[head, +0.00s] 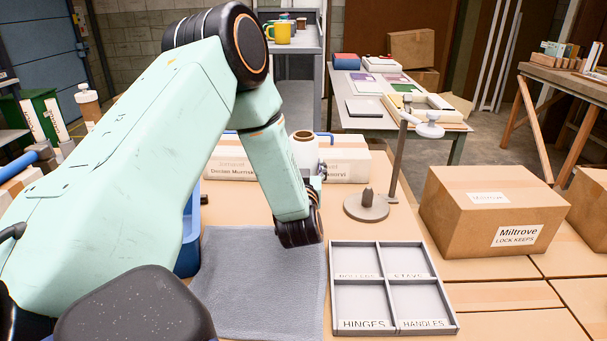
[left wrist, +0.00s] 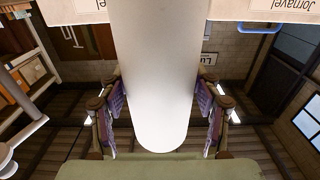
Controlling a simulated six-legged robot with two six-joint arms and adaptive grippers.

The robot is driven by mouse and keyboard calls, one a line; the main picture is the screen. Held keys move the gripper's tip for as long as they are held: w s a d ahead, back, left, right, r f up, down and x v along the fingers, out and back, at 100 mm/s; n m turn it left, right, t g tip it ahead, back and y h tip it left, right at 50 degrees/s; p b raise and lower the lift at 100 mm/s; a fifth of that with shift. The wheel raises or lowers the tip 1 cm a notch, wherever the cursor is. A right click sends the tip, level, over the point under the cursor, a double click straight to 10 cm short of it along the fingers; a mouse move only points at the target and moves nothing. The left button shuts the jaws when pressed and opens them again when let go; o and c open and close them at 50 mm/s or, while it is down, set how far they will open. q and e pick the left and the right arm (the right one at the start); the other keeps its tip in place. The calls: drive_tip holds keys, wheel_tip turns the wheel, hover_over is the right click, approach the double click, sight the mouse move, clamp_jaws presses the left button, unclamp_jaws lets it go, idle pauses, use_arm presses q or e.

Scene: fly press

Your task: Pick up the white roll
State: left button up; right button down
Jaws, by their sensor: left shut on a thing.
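The white roll (head: 305,153) stands roughly upright in the head view, with a dark opening at its top. In the left wrist view the white roll (left wrist: 155,70) fills the middle as a long pale cylinder. My left gripper (head: 316,182) is at the roll, partly hidden behind my wrist. In the left wrist view its two purple-padded fingers (left wrist: 161,108) lie on either side of the roll, shut on it. The roll's lower part is hidden in the head view, so I cannot tell whether it touches the table. My right gripper is not in view.
Pale labelled packages (head: 345,166) lie behind the roll. A round-based metal stand (head: 366,207) is close to its right. A grey compartment tray (head: 450,288), a grey mat (head: 262,282) and a cardboard box (head: 470,210) are nearer. A blue bin (head: 188,245) sits left of the mat.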

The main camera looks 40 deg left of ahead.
use_arm(q)
drive_tip(key=shift+d+r, duration=0.1)
drive_tip(key=shift+d, duration=0.05)
drive_tip(key=c, duration=1)
drive_tip(key=shift+w, duration=0.1)
drive_tip(key=shift+c, duration=0.3)
drive_tip(key=shift+r, duration=0.15)
